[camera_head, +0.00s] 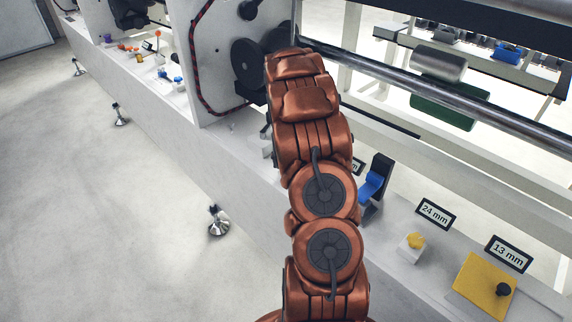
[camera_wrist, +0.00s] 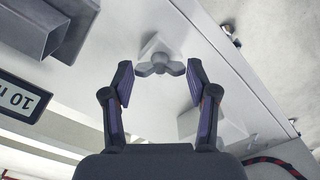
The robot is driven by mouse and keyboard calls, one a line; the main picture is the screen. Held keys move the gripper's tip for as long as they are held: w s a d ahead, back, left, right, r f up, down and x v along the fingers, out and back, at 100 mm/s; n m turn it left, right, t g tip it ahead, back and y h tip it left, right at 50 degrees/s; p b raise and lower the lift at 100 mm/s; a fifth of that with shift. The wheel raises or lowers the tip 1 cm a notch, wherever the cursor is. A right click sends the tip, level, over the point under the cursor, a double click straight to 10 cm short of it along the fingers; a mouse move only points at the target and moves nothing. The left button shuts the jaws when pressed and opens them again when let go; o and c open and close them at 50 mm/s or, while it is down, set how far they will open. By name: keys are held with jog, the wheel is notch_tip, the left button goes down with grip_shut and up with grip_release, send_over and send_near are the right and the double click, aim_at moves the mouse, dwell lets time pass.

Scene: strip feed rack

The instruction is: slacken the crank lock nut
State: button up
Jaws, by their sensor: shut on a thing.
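In the wrist view a small grey three-lobed nut (camera_wrist: 160,66) sits on a pale block on the white ledge; I take it for the crank lock nut. The crank itself cannot be made out. In the head view my arm hides the gripper and the nut.
A label reading 10 mm (camera_wrist: 22,98) and a grey block (camera_wrist: 38,24) lie left in the wrist view. The floor at left is clear.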

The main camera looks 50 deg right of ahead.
jog(key=shift+n, duration=0.4)
jog(key=o, duration=1.2)
jog(key=shift+c, duration=0.2)
notch_tip(320, 180, up, 12)
dwell(0.4)
